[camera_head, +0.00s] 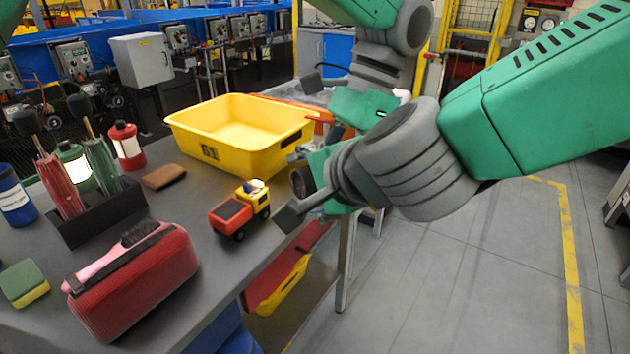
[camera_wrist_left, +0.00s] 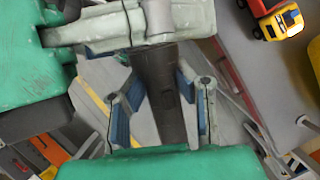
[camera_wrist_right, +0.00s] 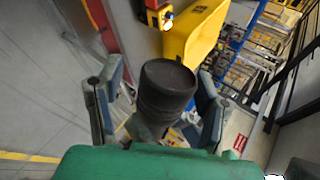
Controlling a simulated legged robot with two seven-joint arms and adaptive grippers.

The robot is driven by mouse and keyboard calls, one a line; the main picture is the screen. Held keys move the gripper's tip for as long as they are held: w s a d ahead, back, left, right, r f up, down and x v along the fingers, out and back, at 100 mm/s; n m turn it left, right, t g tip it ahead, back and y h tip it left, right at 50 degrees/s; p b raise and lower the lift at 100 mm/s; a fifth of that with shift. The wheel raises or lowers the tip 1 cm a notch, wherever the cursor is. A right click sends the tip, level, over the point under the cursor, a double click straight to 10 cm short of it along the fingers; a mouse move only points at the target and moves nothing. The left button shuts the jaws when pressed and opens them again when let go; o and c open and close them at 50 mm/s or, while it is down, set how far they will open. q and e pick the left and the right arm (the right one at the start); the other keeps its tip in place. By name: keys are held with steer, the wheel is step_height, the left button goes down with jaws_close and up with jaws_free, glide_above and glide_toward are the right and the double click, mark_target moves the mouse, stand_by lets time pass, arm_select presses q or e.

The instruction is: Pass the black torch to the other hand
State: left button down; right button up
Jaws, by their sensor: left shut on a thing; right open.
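The black torch (camera_head: 303,182) is up in the air off the table's right edge, partly hidden by my grippers in the head view. My left gripper (camera_wrist_left: 168,85) is shut on it; in the left wrist view the dark torch body (camera_wrist_left: 158,70) runs between the fingers towards the other gripper. My right gripper (camera_head: 300,188) is open beside the table edge. In the right wrist view its fingers (camera_wrist_right: 158,80) stand apart on both sides of the torch's wide round end (camera_wrist_right: 166,80).
A yellow bin (camera_head: 250,155) stands at the table's back, with a toy truck (camera_head: 238,210) in front. A red case (camera_head: 135,285), sponge (camera_head: 23,283), brown wallet (camera_head: 164,177), lanterns (camera_head: 127,145) and a dark holder (camera_head: 100,213) occupy the left. Open floor lies right.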

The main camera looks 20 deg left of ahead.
arm_select(q)
steer(key=shift+d, duration=0.35)
arm_select(e)
steer(key=shift+d, duration=0.35)
arm_select(q)
steer(key=shift+d+r, duration=0.1)
steer(key=shift+d, duration=0.25)
arm_select(e)
steer(key=shift+d, duration=0.35)
jaws_close()
arm_select(q)
steer(key=c, duration=1.3)
jaws_free()
steer(key=shift+a, duration=0.1)
steer(key=shift+o, duration=0.2)
steer(key=shift+a, duration=0.5)
arm_select(e)
steer(key=shift+a, duration=0.55)
